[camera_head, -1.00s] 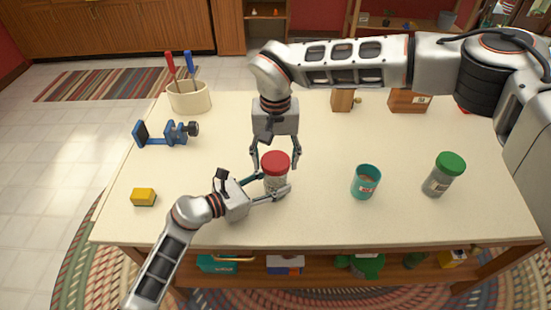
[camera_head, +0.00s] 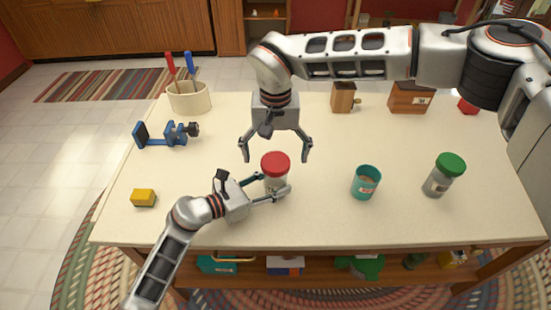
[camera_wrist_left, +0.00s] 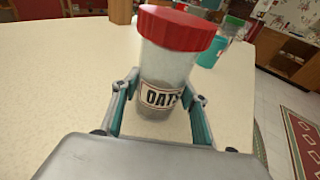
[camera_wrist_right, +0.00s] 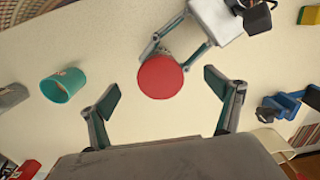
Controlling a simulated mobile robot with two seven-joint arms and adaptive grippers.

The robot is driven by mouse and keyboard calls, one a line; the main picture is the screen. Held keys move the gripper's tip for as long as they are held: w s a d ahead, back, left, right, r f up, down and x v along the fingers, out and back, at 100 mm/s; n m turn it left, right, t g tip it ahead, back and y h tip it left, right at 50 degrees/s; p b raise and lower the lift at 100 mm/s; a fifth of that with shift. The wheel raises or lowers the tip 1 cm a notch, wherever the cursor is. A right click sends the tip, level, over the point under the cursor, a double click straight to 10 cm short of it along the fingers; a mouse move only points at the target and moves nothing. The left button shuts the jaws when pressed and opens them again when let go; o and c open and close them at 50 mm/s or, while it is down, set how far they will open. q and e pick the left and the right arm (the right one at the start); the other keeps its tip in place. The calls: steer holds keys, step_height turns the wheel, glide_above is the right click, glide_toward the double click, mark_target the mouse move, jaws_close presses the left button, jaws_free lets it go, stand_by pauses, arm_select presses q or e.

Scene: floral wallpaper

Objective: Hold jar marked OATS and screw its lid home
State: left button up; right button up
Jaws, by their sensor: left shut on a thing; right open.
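The jar (camera_head: 274,183) stands upright on the table, with the label OATS facing the left wrist camera (camera_wrist_left: 162,97). Its red lid (camera_head: 275,163) sits on top and looks level; whether it is fully tight I cannot tell. My left gripper (camera_head: 277,191) is shut on the jar's body, with a finger on each side. My right gripper (camera_head: 276,157) is open and empty, above and behind the lid, its fingers spread wide and apart from it. The right wrist view shows the lid (camera_wrist_right: 160,76) from above, beyond the fingertips.
A teal cup (camera_head: 366,183) and a green-lidded jar (camera_head: 443,176) stand to the right. A yellow block (camera_head: 143,197), a blue clamp-like tool (camera_head: 168,133) and a utensil crock (camera_head: 188,97) are at left. Wooden boxes (camera_head: 410,98) stand at the back. The table (camera_head: 320,220) is clear between.

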mark_target(275, 163)
steer(key=shift+r, duration=2.65)
steer(key=c, duration=0.7)
steer(key=shift+r+t, duration=0.65)
steer(key=shift+t, duration=0.15)
steer(key=shift+w+f, duration=0.1)
steer(key=shift+f, duration=4.05)
